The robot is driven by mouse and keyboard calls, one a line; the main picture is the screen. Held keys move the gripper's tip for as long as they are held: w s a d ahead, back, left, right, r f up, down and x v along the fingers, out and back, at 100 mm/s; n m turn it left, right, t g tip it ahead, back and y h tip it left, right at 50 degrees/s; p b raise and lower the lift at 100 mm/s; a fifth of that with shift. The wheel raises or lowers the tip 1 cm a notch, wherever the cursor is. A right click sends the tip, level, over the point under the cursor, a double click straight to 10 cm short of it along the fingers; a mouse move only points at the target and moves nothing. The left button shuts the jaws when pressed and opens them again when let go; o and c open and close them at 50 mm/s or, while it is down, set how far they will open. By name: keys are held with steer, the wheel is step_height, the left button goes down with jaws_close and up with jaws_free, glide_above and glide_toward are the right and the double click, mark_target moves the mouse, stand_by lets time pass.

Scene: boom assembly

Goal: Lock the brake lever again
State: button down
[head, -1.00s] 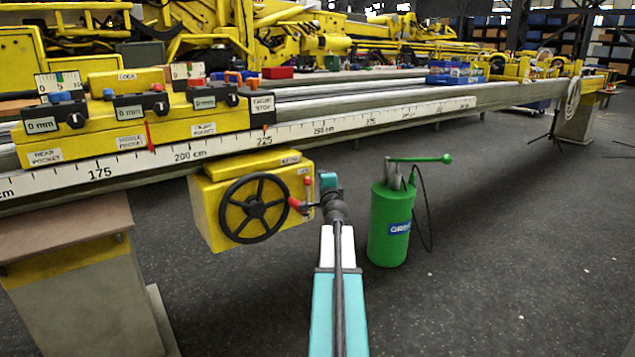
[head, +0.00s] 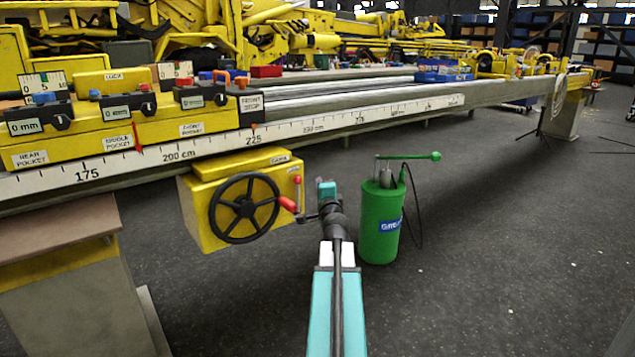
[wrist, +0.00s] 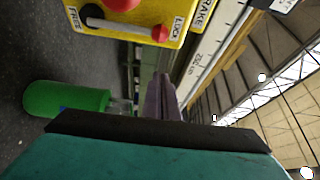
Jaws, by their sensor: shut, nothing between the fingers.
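The brake lever (wrist: 125,27) is a pale bar with a red knob on the yellow brake box (wrist: 140,42) in the wrist view. Its knob end lies beside the LOCK label; the other end is near the FREE label. In the head view a small red knob shows on the right side of the yellow box (head: 198,215), which carries a black handwheel (head: 243,208) with a red handle. My gripper (wrist: 160,80) is shut and empty, apart from the lever in the wrist view. In the head view it is small and dark, just right of the box.
A green pump cylinder (head: 380,222) with a lever handle stands on the floor right of my arm. The long grey beam (head: 350,112) with a centimetre scale runs above the box. A support leg (head: 75,275) stands at left.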

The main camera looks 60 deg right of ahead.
steer(key=shift+f+v, duration=0.15)
steer(key=shift+v, duration=0.65)
steer(key=shift+f+v, duration=0.15)
steer(key=shift+v, duration=0.65)
steer(key=shift+d, duration=0.1)
